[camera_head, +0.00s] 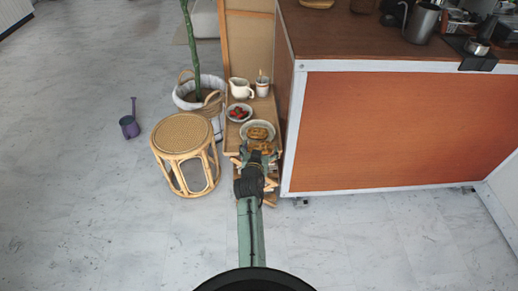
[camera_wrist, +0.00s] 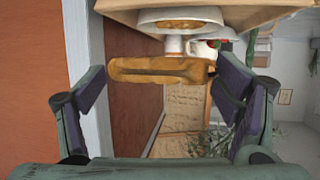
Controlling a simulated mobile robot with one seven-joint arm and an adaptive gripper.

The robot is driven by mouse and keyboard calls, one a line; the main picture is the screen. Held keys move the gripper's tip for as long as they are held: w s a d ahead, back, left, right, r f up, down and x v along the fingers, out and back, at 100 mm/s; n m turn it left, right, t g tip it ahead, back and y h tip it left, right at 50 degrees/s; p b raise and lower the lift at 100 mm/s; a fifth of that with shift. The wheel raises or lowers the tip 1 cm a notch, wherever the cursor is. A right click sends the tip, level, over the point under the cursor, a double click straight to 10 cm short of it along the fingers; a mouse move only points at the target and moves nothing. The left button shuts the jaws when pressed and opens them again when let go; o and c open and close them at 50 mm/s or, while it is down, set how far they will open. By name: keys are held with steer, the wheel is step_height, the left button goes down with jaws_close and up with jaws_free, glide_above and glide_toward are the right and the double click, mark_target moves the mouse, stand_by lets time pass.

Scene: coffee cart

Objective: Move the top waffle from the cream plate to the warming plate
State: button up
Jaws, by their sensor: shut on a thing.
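The cream plate (camera_head: 272,126) stands on a small wooden stand beside the counter, with at least one golden-brown waffle (camera_head: 258,134) on it. It also shows in the wrist view (camera_wrist: 146,17), at the top. My gripper (camera_head: 254,153) is at the near edge of the plate. In the wrist view my gripper (camera_wrist: 160,90) is shut on another waffle (camera_wrist: 155,70), held between the fingers and apart from the plate in that picture. The left finger's contact with it is hard to see. I cannot make out the warming plate for certain.
A bowl of red fruit (camera_head: 238,113), a cream pitcher (camera_head: 241,88) and a cup (camera_head: 263,87) stand behind the plate. The orange counter (camera_head: 390,130) rises close on the right, a rattan stool (camera_head: 182,133) stands left. Open floor lies in front.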

steer(key=shift+s, duration=0.25)
steer(key=s+a+f+n+y, duration=0.2)
steer(key=s+a+f, duration=0.1)
steer(key=s+f, duration=0.6)
steer(key=shift+s+a+f+y, duration=0.2)
steer(key=shift+a+f+y, duration=0.05)
steer(key=shift+f+y, duration=0.05)
steer(key=w+d+r, duration=0.1)
steer(key=w+r, duration=0.2)
steer(key=w+d+r+m+h, duration=0.1)
steer(key=w+r, duration=0.2)
steer(key=w+d+r+h, duration=0.1)
steer(key=w+r, duration=0.2)
steer(key=shift+m, duration=0.4)
steer(key=shift+w+d+r+h, duration=0.2)
steer(key=shift+d+r+h, duration=0.1)
steer(key=shift+r, duration=0.05)
steer(key=shift+w, duration=0.1)
